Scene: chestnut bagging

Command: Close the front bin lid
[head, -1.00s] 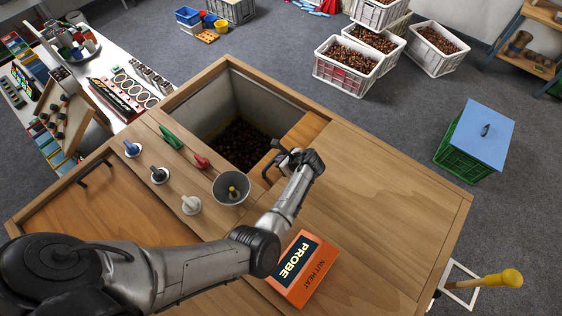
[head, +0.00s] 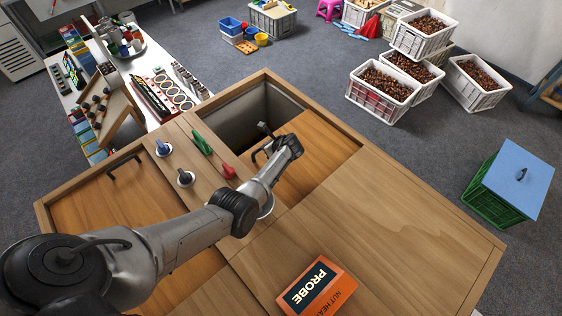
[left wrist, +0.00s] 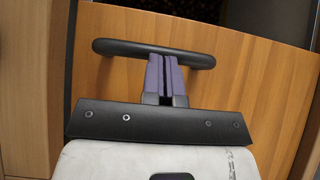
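The wooden sliding lid (head: 322,147) covers the near right part of a bin, and the rest of the bin (head: 250,117) is open with a dark inside. A black bar handle (left wrist: 105,46) is fixed to the lid and crosses it in the left wrist view. My left gripper (left wrist: 165,66) has its two purple-padded fingers together, side by side along the bar. Their tips meet the handle near its middle; the bar does not show between them. In the head view the left gripper (head: 268,143) is at the lid, partly hidden by its wrist. My right gripper is out of view.
A second lid with a black handle (head: 125,165) covers the left bin. An orange probe box (head: 318,287) lies on the clear right worktop (head: 400,225). A grey cup is mostly behind my arm.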

